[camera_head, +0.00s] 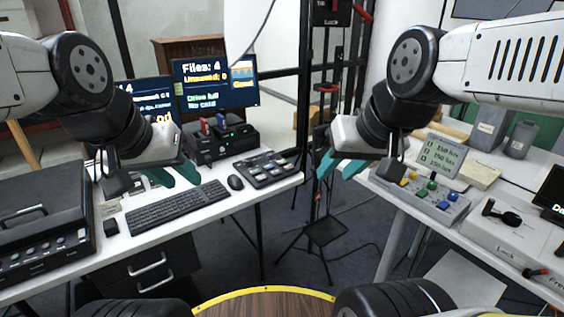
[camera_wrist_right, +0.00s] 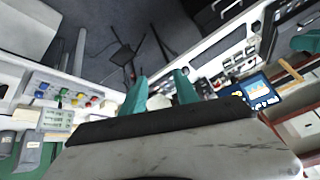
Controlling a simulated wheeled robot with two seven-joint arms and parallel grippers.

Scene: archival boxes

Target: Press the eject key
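In the head view a dark key panel (camera_head: 268,168) with several flat keys lies on the left desk, right of the mouse. Its labels are too small to read, so I cannot tell whether one is the eject key. A black device (camera_head: 222,143) with a red and a blue piece on top stands behind it. My left gripper (camera_head: 176,176) is open and empty above the keyboard. My right gripper (camera_head: 337,165) is open and empty over the gap between the desks, right of the key panel. Its parted teal fingers also show in the right wrist view (camera_wrist_right: 159,92).
A keyboard (camera_head: 177,206) and mouse (camera_head: 235,182) lie on the left desk, with monitors (camera_head: 214,82) behind. A black case (camera_head: 40,225) stands at far left. A button console (camera_head: 420,194) stands on the right desk. A stand with a small seat (camera_head: 326,231) occupies the gap.

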